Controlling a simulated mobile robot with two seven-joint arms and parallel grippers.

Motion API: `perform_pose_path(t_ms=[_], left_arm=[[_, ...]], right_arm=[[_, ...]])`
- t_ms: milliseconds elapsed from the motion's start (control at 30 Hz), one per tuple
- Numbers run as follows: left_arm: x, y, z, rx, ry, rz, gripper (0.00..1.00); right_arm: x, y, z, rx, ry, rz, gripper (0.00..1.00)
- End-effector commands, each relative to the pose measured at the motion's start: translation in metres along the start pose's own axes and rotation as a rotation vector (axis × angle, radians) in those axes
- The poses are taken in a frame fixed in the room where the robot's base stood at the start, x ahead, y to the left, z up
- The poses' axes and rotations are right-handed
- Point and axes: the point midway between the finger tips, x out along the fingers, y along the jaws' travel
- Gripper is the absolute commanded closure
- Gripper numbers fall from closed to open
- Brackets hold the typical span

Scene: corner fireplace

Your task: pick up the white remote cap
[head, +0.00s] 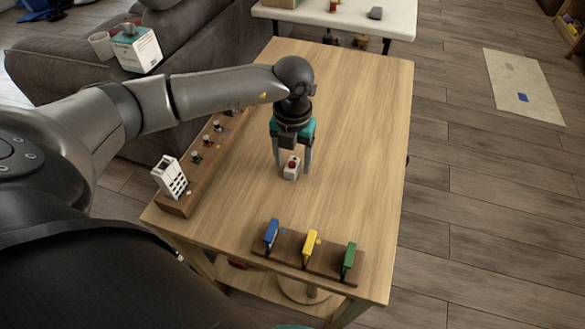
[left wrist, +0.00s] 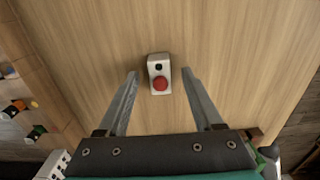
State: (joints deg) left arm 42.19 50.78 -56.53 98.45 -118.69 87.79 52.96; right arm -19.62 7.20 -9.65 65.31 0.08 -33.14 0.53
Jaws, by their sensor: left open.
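The white remote cap (head: 290,175) is a small white block with a round red button and a dark spot, lying on the wooden table (head: 345,130). It also shows in the left wrist view (left wrist: 158,62), centred between the fingertips. My left gripper (head: 293,167) points down over it from above, open, with one finger on each side. The wrist view shows gaps between the block and both fingers (left wrist: 160,74). Whether the fingertips reach down to the table is hard to tell. My right gripper is not in view.
A wooden rail (head: 207,165) along the left edge holds small dark pegs and a white piece with dark slots (head: 170,177). A front rack (head: 285,248) holds blue, yellow and green pieces. The table's right side is clear. A sofa (head: 75,70) stands at left.

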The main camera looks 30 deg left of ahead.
Motion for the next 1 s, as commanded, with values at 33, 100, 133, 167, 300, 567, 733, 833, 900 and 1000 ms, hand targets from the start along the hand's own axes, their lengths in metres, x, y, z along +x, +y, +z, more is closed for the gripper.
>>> perform_pose_path(t_ms=[33, 100, 133, 167, 300, 567, 733, 833, 900, 1000], left_arm=[[0.0033, 0.0000, -0.0002, 0.000, 0.001, 0.000, 0.32], [0.0048, 0.0001, -0.0002, 0.000, 0.001, 0.000, 0.32], [0.0050, 0.0001, -0.0001, 0.000, 0.001, 0.000, 0.32], [0.0051, 0.0001, -0.0001, 0.000, 0.001, 0.000, 0.32], [0.0048, 0.0000, -0.0002, 0.000, 0.001, 0.000, 0.32], [0.0046, -0.0001, -0.0002, 0.000, 0.001, 0.000, 0.56], [0.0045, -0.0001, -0.0002, 0.000, 0.000, 0.000, 0.75], [0.0045, 0.0000, -0.0002, 0.000, 0.000, 0.000, 0.86], [0.0045, 0.0000, -0.0001, 0.000, 0.000, 0.000, 0.94], [0.0045, 0.0000, -0.0001, 0.000, 0.000, 0.000, 1.00]], right_arm=[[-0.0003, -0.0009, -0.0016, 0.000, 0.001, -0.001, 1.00], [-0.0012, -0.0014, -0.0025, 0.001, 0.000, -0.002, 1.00], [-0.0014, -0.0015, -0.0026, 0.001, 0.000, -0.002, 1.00], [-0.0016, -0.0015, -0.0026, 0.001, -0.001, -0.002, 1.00], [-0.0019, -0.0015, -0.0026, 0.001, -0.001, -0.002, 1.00], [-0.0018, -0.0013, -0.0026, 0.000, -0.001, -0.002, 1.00], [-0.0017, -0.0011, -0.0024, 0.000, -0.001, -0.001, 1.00], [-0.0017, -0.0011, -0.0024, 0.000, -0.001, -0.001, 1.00], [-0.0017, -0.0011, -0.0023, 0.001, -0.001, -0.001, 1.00], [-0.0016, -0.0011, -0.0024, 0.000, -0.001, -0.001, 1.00]])
